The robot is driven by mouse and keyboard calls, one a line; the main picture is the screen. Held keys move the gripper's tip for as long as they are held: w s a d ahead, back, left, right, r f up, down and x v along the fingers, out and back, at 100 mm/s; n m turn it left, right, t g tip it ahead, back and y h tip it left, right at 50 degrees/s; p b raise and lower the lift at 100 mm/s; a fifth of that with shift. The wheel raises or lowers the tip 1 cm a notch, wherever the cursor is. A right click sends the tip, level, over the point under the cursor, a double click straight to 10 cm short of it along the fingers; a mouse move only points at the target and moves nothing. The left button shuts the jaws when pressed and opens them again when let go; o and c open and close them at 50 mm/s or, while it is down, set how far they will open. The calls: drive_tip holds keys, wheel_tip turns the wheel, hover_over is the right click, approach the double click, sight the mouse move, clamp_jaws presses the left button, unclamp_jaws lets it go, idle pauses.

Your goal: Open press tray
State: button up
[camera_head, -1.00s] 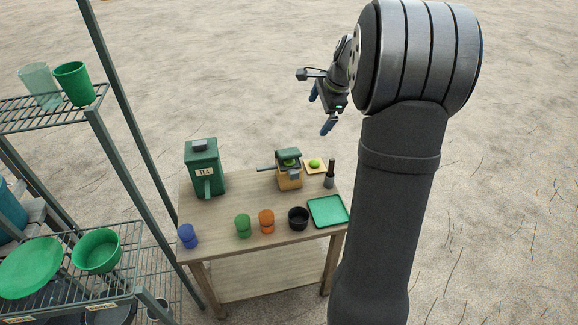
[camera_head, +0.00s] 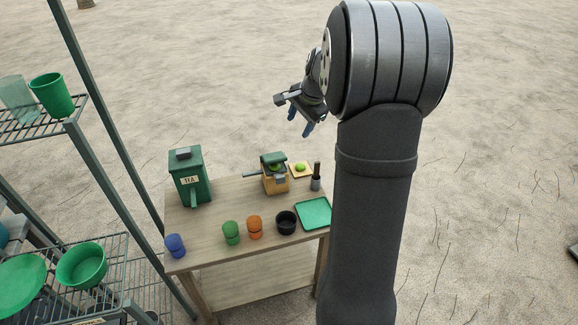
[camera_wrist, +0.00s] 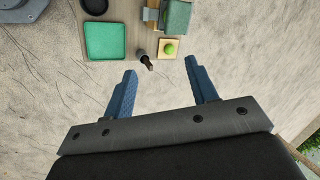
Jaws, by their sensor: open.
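The press (camera_head: 274,173) stands at the back of the wooden table, a tan body with a green top and a dark handle out to the left. Something green shows in it under the top. It also shows at the top edge of the wrist view (camera_wrist: 174,16), partly cut off. I cannot tell which part of it is the tray. My gripper (camera_head: 300,131) hangs in the air above and beyond the table's back edge, apart from the press. In the wrist view its two blue fingers (camera_wrist: 163,65) are spread, with nothing between them.
Beside the press are a small board with a green ball (camera_head: 300,168) and a dark pestle-like tool (camera_head: 316,177). A green tray (camera_head: 314,213), black bowl (camera_head: 286,222), several coloured cups and a green TEA box (camera_head: 190,177) share the table. A shelf rack (camera_head: 85,150) stands left.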

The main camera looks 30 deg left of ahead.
sight(280, 177)
drive_tip(key=s+a+f+n+t, duration=0.2)
drive_tip(key=s+f+n, duration=0.3)
drive_tip(key=f+n, duration=0.6)
drive_tip(key=w+a+f, duration=0.1)
drive_tip(key=f, duration=0.3)
drive_tip(key=w+a+f+n, duration=0.1)
drive_tip(key=w+a+f, duration=0.1)
drive_tip(key=f, duration=0.3)
drive_tip(key=w+a+f+n, duration=0.1)
drive_tip(key=w+f, duration=0.1)
drive_tip(key=f, duration=0.2)
drive_tip(key=shift+a+f+h, duration=0.15)
drive_tip(key=shift+a+h, duration=0.15)
drive_tip(key=shift+a, duration=0.1)
